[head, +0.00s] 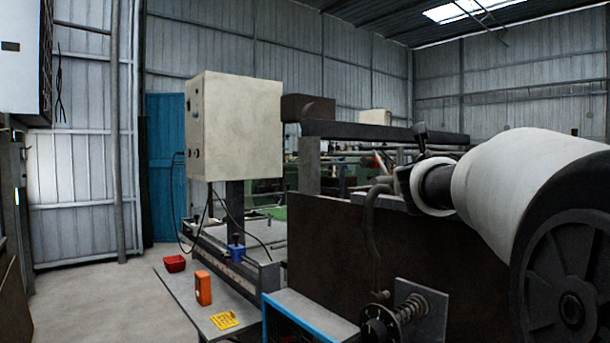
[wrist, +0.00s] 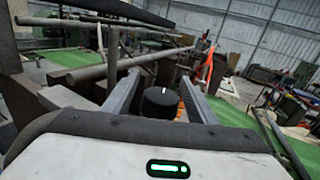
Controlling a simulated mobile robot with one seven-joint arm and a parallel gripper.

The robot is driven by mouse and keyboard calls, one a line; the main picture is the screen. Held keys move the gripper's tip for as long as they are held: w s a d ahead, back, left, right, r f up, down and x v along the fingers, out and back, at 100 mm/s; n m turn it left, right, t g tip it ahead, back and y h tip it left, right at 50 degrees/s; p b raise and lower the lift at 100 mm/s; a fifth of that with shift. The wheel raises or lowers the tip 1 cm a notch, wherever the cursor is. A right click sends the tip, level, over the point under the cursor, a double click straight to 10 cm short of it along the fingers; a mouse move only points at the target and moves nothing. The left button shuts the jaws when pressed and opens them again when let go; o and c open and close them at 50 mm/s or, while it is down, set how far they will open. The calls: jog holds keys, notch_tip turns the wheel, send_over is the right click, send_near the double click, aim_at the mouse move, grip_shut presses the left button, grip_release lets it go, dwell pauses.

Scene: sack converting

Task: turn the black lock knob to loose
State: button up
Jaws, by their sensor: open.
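A black round knob (wrist: 160,103) with a short white mark on its top shows in the wrist view, close to the gripper's body. The mark points roughly up in the picture. My gripper (wrist: 160,78) is open, with one grey finger to the left of the knob and one to the right. Gaps show on both sides, and I see no finger touching the knob. How deep the knob sits between the fingers is hard to tell. The knob's base is hidden behind the gripper's body. I cannot pick out this knob or the fingertips clearly in the head view.
A black dial (head: 378,325) beside a spring (head: 410,308) sits low on the dark machine panel (head: 330,240). A cream cabinet (head: 235,125) stands at left. The floor at far left is clear.

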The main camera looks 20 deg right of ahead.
jog(key=c, duration=1.1)
jog(key=shift+o, duration=0.2)
